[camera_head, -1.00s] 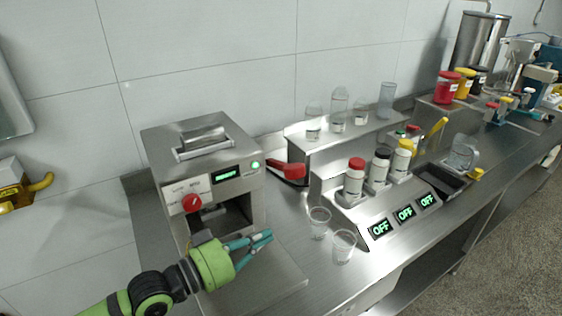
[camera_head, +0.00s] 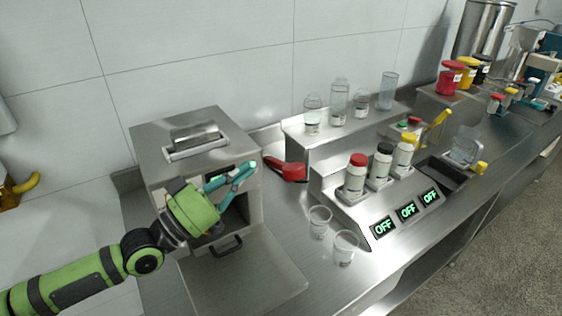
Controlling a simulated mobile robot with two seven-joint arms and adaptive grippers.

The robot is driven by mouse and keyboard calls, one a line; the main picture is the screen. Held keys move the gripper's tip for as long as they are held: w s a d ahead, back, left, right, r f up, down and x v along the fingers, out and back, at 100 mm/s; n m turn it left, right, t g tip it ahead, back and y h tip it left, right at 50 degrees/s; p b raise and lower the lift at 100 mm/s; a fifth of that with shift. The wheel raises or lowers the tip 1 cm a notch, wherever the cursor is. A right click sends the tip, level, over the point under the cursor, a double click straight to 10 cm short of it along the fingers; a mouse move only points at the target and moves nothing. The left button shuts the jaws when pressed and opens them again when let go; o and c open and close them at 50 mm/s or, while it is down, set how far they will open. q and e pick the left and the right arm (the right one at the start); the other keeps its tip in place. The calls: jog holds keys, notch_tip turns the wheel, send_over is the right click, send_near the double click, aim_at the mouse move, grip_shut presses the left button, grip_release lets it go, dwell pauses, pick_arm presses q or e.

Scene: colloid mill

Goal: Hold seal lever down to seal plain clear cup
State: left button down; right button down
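The sealing machine (camera_head: 150,150) is a steel box at the left with a dark front opening, partly hidden by my gripper. The red lever (camera_head: 288,171) sticks out from its right side. My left gripper (camera_head: 246,172) is raised in front of the machine's front face, left of the lever and apart from it in the picture; its teal fingers look close together, and I cannot tell the gap. Two clear cups stand on the counter right of the machine, one (camera_head: 319,222) behind the other (camera_head: 344,247). No cup shows inside the opening. My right gripper is not in view.
A black handle (camera_head: 226,246) sits low on the machine's front, above a flat steel plate. A dispenser (camera_head: 385,217) with several bottles and OFF displays stands to the right. A steel shelf (camera_head: 292,128) with clear containers is behind. The counter front of the cups is narrow.

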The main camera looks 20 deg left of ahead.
pick_arm(q)
notch_tip(320, 180, up, 3)
jog(key=p, duration=0.3)
send_over(281, 164)
jog(key=s, duration=0.3)
jog(key=f, duration=0.1)
jog(key=d+f, duration=0.1)
jog(key=f, duration=0.1)
jog(key=shift+s+d+f, duration=0.15)
jog(key=shift+s+f, duration=0.2)
jog(key=shift+f, duration=0.05)
